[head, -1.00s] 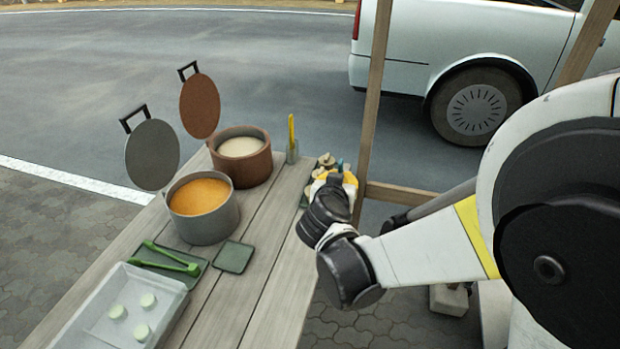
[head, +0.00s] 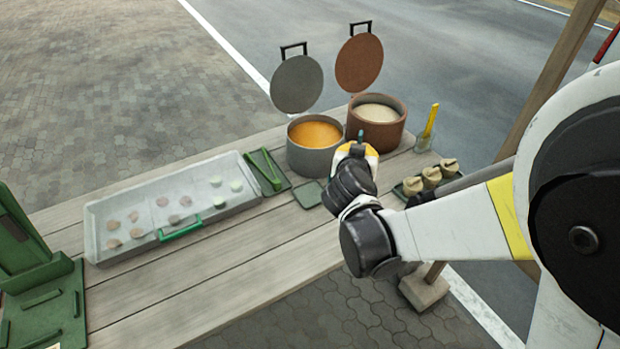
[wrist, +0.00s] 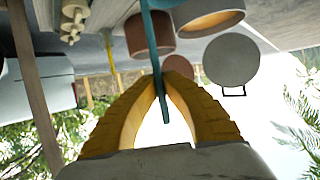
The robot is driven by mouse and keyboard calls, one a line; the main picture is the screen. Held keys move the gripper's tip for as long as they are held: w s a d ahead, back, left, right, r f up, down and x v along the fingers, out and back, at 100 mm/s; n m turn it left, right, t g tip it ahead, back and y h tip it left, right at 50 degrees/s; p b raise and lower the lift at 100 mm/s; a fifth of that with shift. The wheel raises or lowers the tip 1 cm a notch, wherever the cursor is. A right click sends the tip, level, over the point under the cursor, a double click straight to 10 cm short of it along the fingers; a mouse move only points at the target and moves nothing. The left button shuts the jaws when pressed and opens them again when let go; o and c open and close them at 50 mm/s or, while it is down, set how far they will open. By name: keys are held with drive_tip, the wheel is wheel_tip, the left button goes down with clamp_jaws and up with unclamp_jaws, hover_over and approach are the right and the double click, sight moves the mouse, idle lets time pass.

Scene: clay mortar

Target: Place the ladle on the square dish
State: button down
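The square dish (head: 308,195) is a small, flat dark-green plate. It lies on the wooden table in front of the grey pot, just left of my gripper in the head view. My gripper (head: 361,148) is above the table in front of the two pots. In the wrist view, its yellow fingers (wrist: 172,82) are closed around a teal handle (wrist: 153,45), which I take to be the ladle's. The handle's tip shows above the gripper (head: 361,136) in the head view. The ladle's bowl is hidden or out of view.
A grey pot (head: 315,160) of orange food and a brown pot (head: 376,137) have raised lids. A green holder with a yellow-handled tool (head: 429,124) and a tray of wooden-topped jars (head: 431,176) stand right. Green tongs (head: 264,172) and a grey tray (head: 98,222) lie left.

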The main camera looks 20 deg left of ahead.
drive_tip(key=w+a+f+b, duration=0.4)
drive_tip(key=a+f+b, duration=0.2)
drive_tip(key=a+f, duration=0.4)
drive_tip(key=shift+w+a+f, duration=0.2)
drive_tip(key=shift+a+f, duration=0.05)
drive_tip(key=shift+f, duration=0.15)
drive_tip(key=shift+f, duration=0.15)
drive_tip(key=c, duration=1.7)
unclamp_jaws()
drive_tip(key=shift+c, duration=0.2)
drive_tip(key=shift+o, duration=0.6)
